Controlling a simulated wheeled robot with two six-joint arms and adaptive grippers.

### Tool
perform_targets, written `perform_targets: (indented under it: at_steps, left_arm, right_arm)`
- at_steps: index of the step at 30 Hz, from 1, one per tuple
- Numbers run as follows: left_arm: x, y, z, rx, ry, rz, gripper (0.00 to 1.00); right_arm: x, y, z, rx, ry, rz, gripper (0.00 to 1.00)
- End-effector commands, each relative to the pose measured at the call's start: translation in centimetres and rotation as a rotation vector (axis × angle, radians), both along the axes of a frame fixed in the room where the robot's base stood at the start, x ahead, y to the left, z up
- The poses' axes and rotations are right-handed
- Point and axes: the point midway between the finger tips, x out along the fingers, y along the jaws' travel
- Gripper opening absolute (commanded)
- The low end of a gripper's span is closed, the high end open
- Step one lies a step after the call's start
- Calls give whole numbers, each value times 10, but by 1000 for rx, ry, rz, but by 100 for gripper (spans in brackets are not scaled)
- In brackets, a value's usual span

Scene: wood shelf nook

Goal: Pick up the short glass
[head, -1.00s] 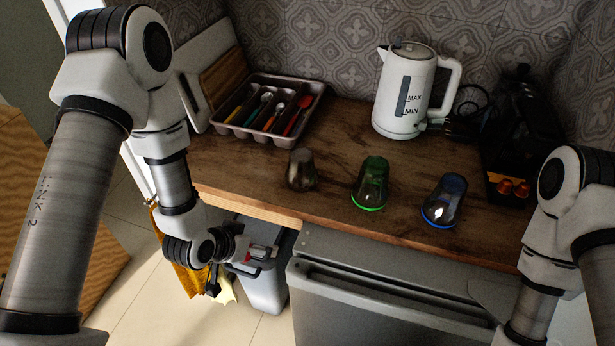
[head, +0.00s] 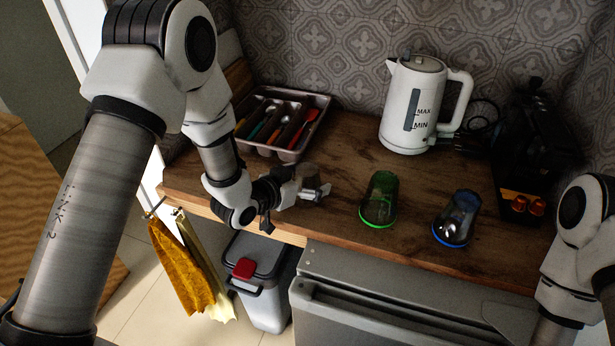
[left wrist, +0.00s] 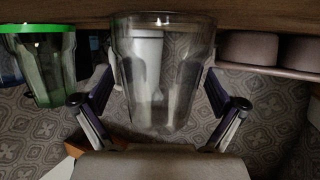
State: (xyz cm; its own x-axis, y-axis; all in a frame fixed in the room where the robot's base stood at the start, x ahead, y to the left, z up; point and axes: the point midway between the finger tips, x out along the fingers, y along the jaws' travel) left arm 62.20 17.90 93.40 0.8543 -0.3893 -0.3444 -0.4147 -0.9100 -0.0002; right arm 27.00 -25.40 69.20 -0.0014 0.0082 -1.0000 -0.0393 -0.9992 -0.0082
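The short clear glass (left wrist: 160,75) stands rim-down on the wooden counter. In the head view it (head: 309,172) is partly hidden behind my left gripper (head: 316,192). In the left wrist view the picture is upside down, and my left gripper's two fingers stand apart on either side of the glass, with small gaps visible. A green-rimmed glass (head: 379,200) and a blue-rimmed glass (head: 457,218) stand to its right, also rim-down. The green-rimmed one shows at the left edge of the left wrist view (left wrist: 42,65). My right gripper is out of view.
A cutlery tray (head: 318,112) lies behind the left gripper. A white kettle (head: 405,105) and a dark machine (head: 540,145) stand at the back. The counter's front edge runs under my left arm, above a bin (head: 262,262) and a grey appliance (head: 390,290).

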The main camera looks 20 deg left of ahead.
Motion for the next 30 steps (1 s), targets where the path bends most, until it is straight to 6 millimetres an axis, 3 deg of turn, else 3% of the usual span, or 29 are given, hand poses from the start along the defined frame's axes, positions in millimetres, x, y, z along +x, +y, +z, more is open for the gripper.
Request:
perform_targets:
  at_steps: [1,3,6,17,26,30]
  left_arm:
    - [0,0,0,0,0,0,79]
    - [0,0,0,0,0,0,54]
    - [0,0,0,0,0,1,25]
    - [0,0,2,1,1,1,25]
    - [0,1,33,1,-4,1,25]
    - [-25,-8,35,2,2,-1,25]
  right_arm:
    - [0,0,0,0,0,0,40]
    - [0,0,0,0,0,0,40]
    - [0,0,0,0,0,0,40]
    - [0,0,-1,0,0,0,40]
    - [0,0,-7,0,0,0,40]
    - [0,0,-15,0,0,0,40]
